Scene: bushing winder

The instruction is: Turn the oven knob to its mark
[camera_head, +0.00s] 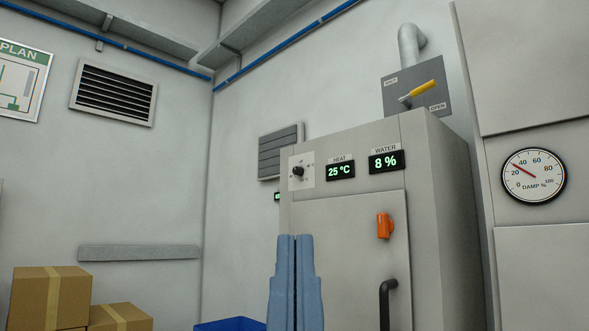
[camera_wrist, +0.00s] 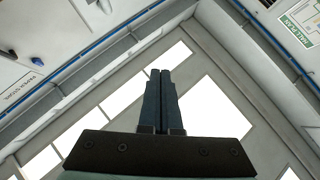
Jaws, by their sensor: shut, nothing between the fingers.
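The oven (camera_head: 345,230) is a tall grey cabinet right of centre in the head view. Its small black knob (camera_head: 298,172) sits on a white dial plate (camera_head: 306,181) at the upper left of the front. The dial marks and the knob's exact pointing are too small to read. My gripper (camera_head: 295,237) has blue fingers, pressed together and pointing up, with nothing between them. It shows below the knob in the picture, apart from it, in front of the oven's left edge. In the wrist view the shut fingers (camera_wrist: 161,73) point towards the ceiling.
The oven shows a heat display (camera_head: 340,170) at 25 °C and a water display (camera_head: 386,162) at 8 %. An orange latch (camera_head: 384,226) and a dark door handle (camera_head: 386,303) are on its door. Cardboard boxes (camera_head: 50,298) and a blue bin (camera_head: 230,325) stand lower left.

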